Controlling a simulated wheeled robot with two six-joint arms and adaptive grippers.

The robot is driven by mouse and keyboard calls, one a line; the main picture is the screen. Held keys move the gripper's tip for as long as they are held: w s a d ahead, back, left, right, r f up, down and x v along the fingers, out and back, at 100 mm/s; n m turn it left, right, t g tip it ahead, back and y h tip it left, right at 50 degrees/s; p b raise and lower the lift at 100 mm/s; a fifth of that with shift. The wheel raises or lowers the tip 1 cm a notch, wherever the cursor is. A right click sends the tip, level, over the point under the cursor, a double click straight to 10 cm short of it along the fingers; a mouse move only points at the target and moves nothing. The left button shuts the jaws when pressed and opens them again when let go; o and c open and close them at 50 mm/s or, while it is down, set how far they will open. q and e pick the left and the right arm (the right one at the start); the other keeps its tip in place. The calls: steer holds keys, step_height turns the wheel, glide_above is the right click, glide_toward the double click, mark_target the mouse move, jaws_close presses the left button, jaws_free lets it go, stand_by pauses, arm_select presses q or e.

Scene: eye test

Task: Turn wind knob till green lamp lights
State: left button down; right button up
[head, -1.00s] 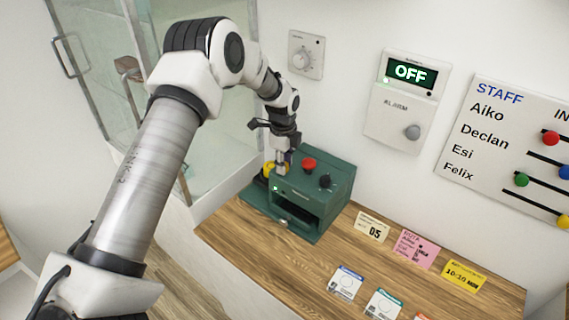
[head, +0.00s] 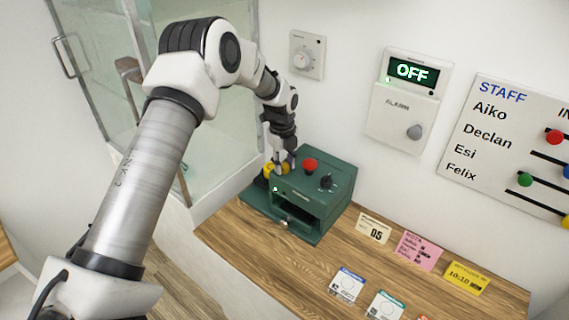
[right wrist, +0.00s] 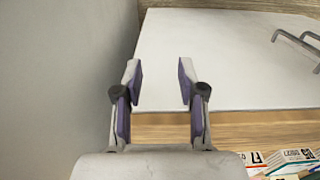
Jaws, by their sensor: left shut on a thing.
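A dark green box (head: 333,205) stands on the wooden counter, with an open slot in its front. On its top are a red knob (head: 310,165), a black knob (head: 326,181) and, at the left end, a yellow knob (head: 268,170). My left gripper (head: 280,168) points down and is shut on the yellow knob, which its fingers partly hide. A small bright green dot, seemingly a lamp (head: 276,189), shows on the box's front below the gripper. I cannot read the labels. My right gripper (right wrist: 160,82) is open and empty in the right wrist view, before a white panel.
On the wall are a dial plate (head: 307,56), an alarm panel (head: 402,110) reading OFF and a staff board (head: 510,135). Several cards lie on the counter (head: 265,240), including a pink one (head: 417,248). A glass enclosure (head: 200,130) stands left of the box.

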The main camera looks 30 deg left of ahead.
mark_target(283, 166)
arm_select(q)
steer(key=shift+s+f, duration=0.1)
steer(key=c, duration=0.8)
jaws_free()
steer(key=shift+r, duration=0.5)
step_height(283, 166, up, 11)
steer(key=shift+s+a, duration=0.1)
steer(key=shift+s, duration=0.05)
